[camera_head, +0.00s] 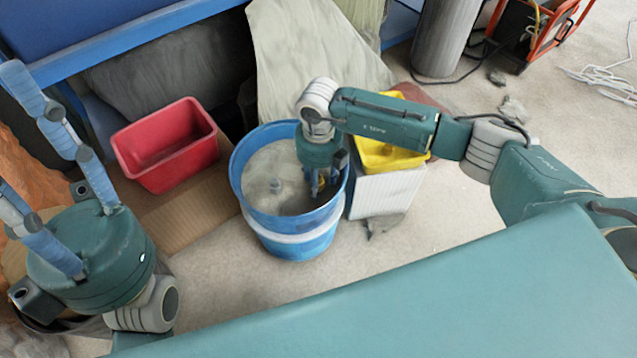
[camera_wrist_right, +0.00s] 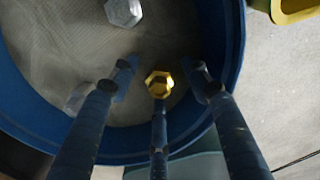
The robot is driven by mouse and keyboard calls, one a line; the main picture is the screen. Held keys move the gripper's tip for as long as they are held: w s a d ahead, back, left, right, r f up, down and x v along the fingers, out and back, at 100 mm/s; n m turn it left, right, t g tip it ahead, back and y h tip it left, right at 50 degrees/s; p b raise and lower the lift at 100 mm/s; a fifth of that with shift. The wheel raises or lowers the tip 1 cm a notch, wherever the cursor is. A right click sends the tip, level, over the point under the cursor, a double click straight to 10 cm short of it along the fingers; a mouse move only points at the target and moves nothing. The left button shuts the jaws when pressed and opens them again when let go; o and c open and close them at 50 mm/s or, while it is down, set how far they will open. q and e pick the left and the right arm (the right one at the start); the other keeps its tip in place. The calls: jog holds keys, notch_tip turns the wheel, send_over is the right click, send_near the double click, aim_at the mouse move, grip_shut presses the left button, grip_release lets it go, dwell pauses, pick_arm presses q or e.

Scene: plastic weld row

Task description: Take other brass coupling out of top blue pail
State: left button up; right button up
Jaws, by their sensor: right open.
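The top blue pail (camera_head: 238,190) sits nested in another pail on the floor, its mouth facing up. My right gripper (camera_head: 318,190) reaches down inside it, at the right side. In the right wrist view, the brass coupling (camera_wrist_right: 159,84), a gold hexagonal piece, lies on the pail's floor between the spread fingers of my right gripper (camera_wrist_right: 160,72). The fingers are open and not closed on it. The third finger's tip is close below it; contact cannot be told. My left gripper (camera_head: 18,135) is open, fingers apart, empty, left of the red bin and away from the pail.
A red bin (camera_head: 168,180) on cardboard stands left of the pail. A yellow bin (camera_head: 385,157) on a white box stands close on the right. Open floor lies in front.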

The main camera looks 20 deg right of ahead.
grip_shut()
jog(key=shift+r, duration=0.1)
